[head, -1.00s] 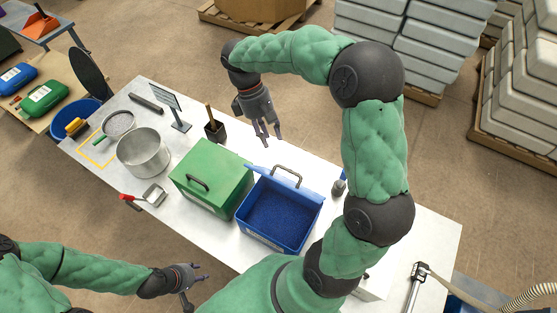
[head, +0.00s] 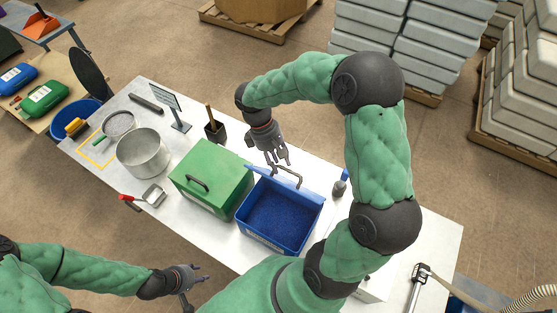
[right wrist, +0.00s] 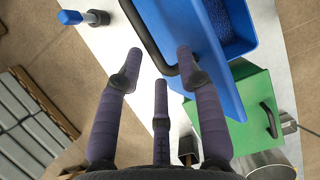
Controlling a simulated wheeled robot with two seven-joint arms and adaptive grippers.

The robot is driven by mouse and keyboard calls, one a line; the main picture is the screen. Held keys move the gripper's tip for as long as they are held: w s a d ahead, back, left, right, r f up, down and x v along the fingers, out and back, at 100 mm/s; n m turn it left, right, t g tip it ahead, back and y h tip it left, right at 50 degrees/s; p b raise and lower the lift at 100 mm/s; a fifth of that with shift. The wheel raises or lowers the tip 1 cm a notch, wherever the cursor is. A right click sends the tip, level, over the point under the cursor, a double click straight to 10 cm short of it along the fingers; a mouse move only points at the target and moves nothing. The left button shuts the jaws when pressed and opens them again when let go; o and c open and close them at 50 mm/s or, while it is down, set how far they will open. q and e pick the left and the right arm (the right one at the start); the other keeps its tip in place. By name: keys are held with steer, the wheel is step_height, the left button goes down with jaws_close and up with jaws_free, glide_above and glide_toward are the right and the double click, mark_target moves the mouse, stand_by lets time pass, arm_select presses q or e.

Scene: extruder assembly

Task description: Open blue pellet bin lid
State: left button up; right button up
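The blue pellet bin (head: 279,216) stands on the table, full of blue pellets. Its blue lid (head: 257,171) is swung up and back at the bin's far side, with the dark handle (head: 288,172) on it. My right gripper (head: 281,161) is at the lid's far edge beside the handle. In the right wrist view its fingers (right wrist: 152,75) are spread and empty, with the lid (right wrist: 190,45) and handle (right wrist: 140,30) close to the fingertips. I cannot tell whether they touch. My left gripper (head: 196,276) is off the table's near edge, with its fingers apart and empty.
A green lidded bin (head: 211,182) stands left of the blue bin. A hose tool (head: 417,285) lies at right. My right arm spans the table's right side.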

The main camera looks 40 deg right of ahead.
steer(key=shift+f, duration=0.1)
jaws_close()
steer(key=shift+d, duration=0.1)
steer(key=w+d+f+n+g+y+p, duration=0.1)
steer(key=w+d+y+p, duration=0.3)
steer(key=d, duration=0.9)
steer(key=shift+w+d+f+g+y, duration=0.4)
steer(key=shift+w+g, duration=0.3)
steer(key=shift+w, duration=0.15)
